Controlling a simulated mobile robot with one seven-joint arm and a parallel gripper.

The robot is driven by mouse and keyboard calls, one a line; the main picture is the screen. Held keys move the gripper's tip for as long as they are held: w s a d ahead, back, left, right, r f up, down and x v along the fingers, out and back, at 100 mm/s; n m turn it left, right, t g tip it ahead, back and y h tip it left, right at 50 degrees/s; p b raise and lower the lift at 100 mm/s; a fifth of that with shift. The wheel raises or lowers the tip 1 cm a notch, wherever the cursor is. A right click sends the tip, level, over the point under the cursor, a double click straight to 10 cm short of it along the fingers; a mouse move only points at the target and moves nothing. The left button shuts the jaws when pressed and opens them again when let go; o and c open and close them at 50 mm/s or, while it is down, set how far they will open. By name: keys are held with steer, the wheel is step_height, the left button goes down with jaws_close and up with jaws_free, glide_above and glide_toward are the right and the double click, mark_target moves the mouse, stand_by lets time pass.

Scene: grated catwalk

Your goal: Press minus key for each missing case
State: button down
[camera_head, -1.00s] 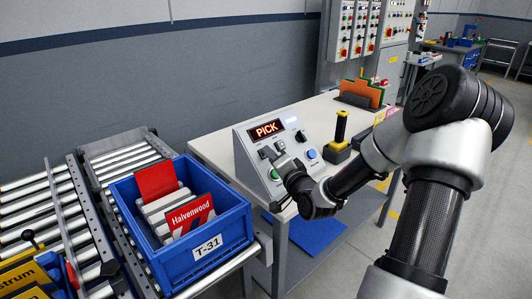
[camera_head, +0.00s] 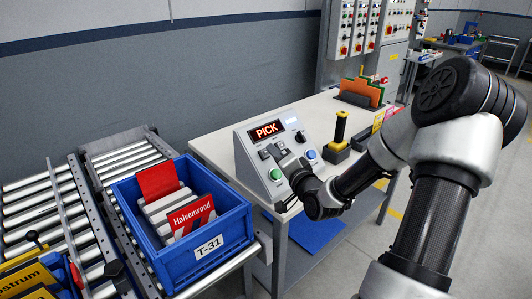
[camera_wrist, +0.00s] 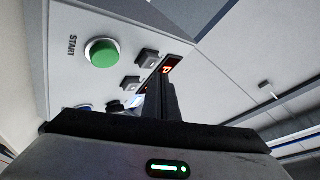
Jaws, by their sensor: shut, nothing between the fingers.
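The grey control box (camera_head: 250,160) stands on the bench, with a lit display (camera_head: 267,130) reading PICK. Two small dark square keys sit below the display, one at left (camera_head: 264,154) and one at right (camera_head: 280,145). Their signs are too small to read, so I cannot tell which is minus. My gripper (camera_head: 286,158) is shut and empty, close in front of the key area; contact cannot be told. In the wrist view, its dark fingers (camera_wrist: 160,100) point toward the panel beside the two keys. The blue tote (camera_head: 209,268), labelled T-31, holds several pale cases (camera_head: 160,207) and a red Halvenwood card (camera_head: 191,216).
A green START button (camera_head: 276,174) and a blue button (camera_head: 311,154) flank my gripper on the box. A black knob (camera_head: 301,136) is above. A yellow-and-black handheld device (camera_head: 340,132) stands at right. Roller conveyors (camera_head: 40,200) lie left.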

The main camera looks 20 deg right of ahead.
steer(key=s+r+p, duration=0.1)
steer(key=s+d+r+p, duration=0.1)
steer(key=s+r+p, duration=0.1)
steer(key=shift+d+r, duration=0.1)
steer(key=shift+r, duration=0.05)
stand_by(0.8)
